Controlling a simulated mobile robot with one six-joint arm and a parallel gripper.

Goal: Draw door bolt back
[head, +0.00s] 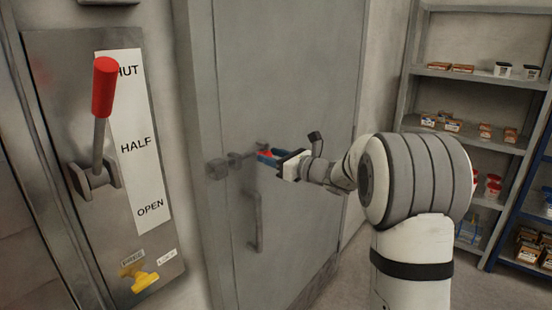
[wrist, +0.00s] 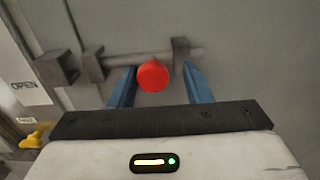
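The grey door (head: 285,95) fills the middle of the head view and looks closed. Its bolt (wrist: 125,62) is a horizontal metal rod running through brackets, with a red knob (wrist: 153,76) sticking out toward the wrist camera. The rod's left end reaches toward a block (wrist: 55,68) on the frame side; whether it sits inside is hard to tell. My gripper (wrist: 160,84) is open, with one blue finger on each side of the knob. The knob is nearer the left finger, with a gap to the right one. In the head view, my gripper (head: 267,155) partly hides the bolt.
A vertical door handle (head: 255,222) is below the bolt. Left of the door is a panel with a red-gripped lever (head: 103,88), a SHUT/HALF/OPEN label (head: 137,145) and a yellow knob (head: 145,280). Shelves (head: 470,75) with small goods stand at right.

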